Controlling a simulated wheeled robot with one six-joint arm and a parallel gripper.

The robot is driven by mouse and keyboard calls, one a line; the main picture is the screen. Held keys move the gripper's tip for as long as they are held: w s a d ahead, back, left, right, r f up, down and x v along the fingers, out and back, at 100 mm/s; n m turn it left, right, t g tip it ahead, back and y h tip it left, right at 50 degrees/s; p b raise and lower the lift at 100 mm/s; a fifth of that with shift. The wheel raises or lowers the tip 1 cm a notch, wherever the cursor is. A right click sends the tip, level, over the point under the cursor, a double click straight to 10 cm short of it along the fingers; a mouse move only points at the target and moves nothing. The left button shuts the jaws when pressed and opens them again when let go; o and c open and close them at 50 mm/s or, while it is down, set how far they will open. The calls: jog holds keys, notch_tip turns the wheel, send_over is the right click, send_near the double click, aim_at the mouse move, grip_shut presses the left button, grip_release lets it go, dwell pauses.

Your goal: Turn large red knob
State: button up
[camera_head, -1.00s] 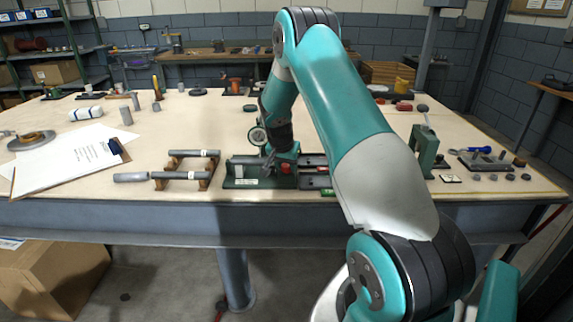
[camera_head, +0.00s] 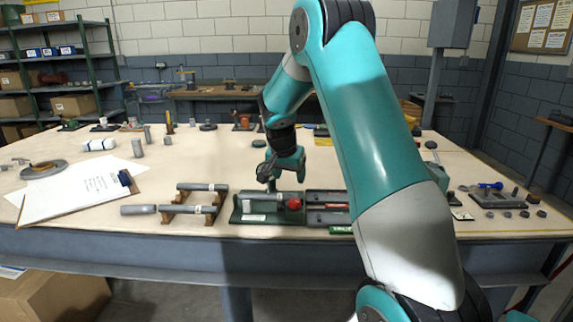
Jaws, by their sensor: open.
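The large red knob (camera_head: 294,204) sits on the green fixture (camera_head: 247,219) near the front edge of the workbench. The fixture holds a grey cylindrical part (camera_head: 259,207). My gripper (camera_head: 269,184) points down just above and behind the fixture, a little left of the knob. Its jaws are open, apart from the knob, and small in this view. The knob's front face is in plain view.
Grey cylinders lie on a wooden rack (camera_head: 176,218) to the left, beside a clipboard (camera_head: 80,188). Dark trays (camera_head: 327,208) adjoin the fixture on the right. Small parts and a blue-handled tool (camera_head: 490,185) lie farther right.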

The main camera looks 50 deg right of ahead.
jog(key=v, duration=0.5)
jog(key=shift+r, duration=0.1)
jog(key=shift+a, duration=0.15)
